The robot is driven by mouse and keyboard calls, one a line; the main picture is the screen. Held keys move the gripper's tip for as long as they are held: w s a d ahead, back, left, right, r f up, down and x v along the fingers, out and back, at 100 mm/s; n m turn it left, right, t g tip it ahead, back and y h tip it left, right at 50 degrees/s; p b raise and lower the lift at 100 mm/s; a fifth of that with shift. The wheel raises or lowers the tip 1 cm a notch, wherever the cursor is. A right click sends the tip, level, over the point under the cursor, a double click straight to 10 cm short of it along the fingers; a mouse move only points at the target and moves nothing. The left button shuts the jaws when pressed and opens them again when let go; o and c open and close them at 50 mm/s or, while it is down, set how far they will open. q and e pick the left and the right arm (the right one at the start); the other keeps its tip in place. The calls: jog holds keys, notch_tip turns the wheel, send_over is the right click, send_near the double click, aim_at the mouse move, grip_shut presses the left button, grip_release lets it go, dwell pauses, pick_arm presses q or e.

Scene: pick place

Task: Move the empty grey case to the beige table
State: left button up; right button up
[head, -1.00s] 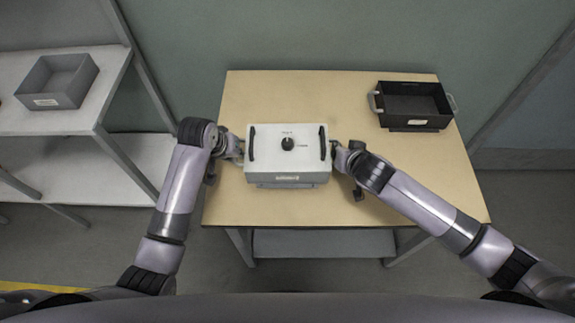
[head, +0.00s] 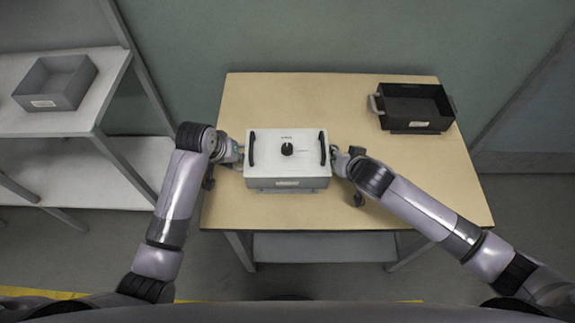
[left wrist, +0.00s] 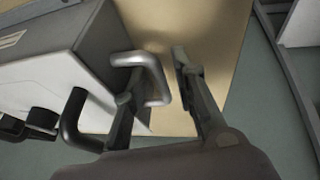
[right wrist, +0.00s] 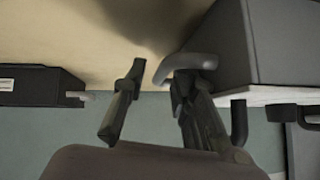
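A grey box with a white top (head: 270,147), a black knob and black top handles sits on the beige table (head: 350,215). Its inside is hidden. My left gripper (head: 233,153) is at its left side; in the left wrist view the fingers (left wrist: 152,66) are apart, astride a grey side handle (left wrist: 152,87). My right gripper (head: 340,160) is at its right side; in the right wrist view the fingers (right wrist: 158,80) are apart, astride the other side handle (right wrist: 188,63). An open grey case (head: 57,90), seemingly empty, stands on the left shelf.
An open black bin (head: 415,107) with side handles stands at the table's back right. Light grey shelving (head: 75,122) stands left of the table, apart from it. A wall rises behind. The table's front right and back left are clear.

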jog(key=shift+s+a+r, duration=0.1)
pick_arm(q)
jog(key=v, duration=0.7)
jog(key=shift+r, duration=0.15)
pick_arm(e)
jog(key=v, duration=1.1)
jog(key=shift+s+r, duration=0.25)
jog(key=shift+s, duration=0.05)
pick_arm(q)
jog(key=shift+s, duration=0.1)
